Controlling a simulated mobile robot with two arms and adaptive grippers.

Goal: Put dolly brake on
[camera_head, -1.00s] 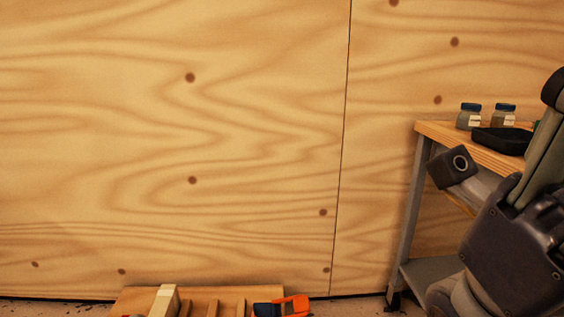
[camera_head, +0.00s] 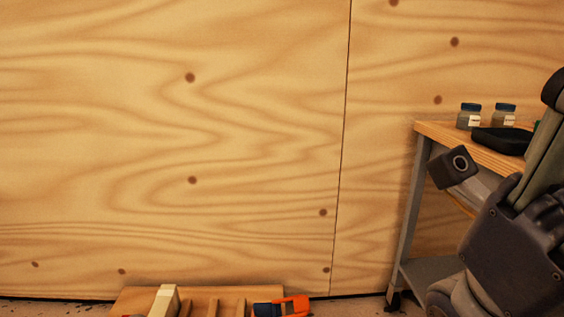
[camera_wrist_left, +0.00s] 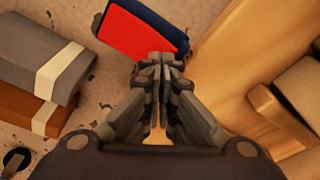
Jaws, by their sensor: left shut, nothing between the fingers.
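The wooden dolly (camera_head: 135,297) shows at the bottom edge of the head view, cut off by the frame. An orange and dark blue part (camera_head: 282,306), which looks like the brake pedal, sits at its right end. In the left wrist view a red and blue piece (camera_wrist_left: 137,30), seemingly the same pedal, lies just past my fingertips beside the wooden edge (camera_wrist_left: 225,80). My left gripper (camera_wrist_left: 160,62) is shut and empty, its tips close to the blue side; I cannot tell if they touch. My right gripper is out of view.
A grey box (camera_wrist_left: 35,55) on a brown box (camera_wrist_left: 30,112), both with cream bands, stands left in the wrist view. A workbench (camera_head: 448,133) with two jars (camera_head: 469,117) and a black tray (camera_head: 500,141) stands right. A plywood wall (camera_head: 240,140) closes the back.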

